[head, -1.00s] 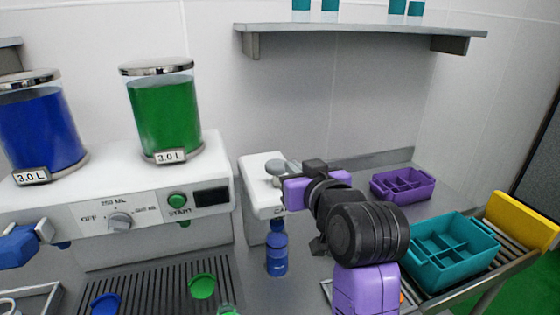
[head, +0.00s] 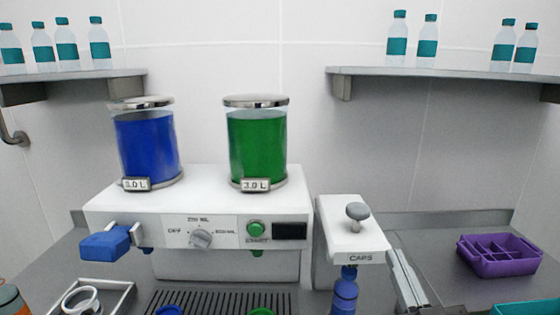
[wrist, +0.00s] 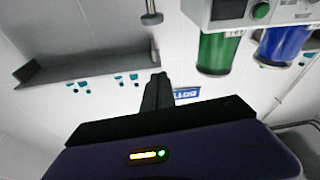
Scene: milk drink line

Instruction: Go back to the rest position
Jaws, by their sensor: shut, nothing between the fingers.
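My gripper (wrist: 158,92) shows in the wrist view. Its dark fingers are together with nothing between them. It points at the white wall and is clear of all objects. My gripper and arm are not seen in the head view. The wrist picture is upside down, with the shelf (wrist: 90,68) to the left and the green tank (wrist: 217,52) and blue tank (wrist: 284,43) at the upper right.
The drink machine (head: 130,203) stands in the middle of the head view. The caps unit (head: 345,228) is right of it, with a blue bottle (head: 345,295) below. A purple divided tray (head: 498,256) lies at right. Bottles stand on both shelves.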

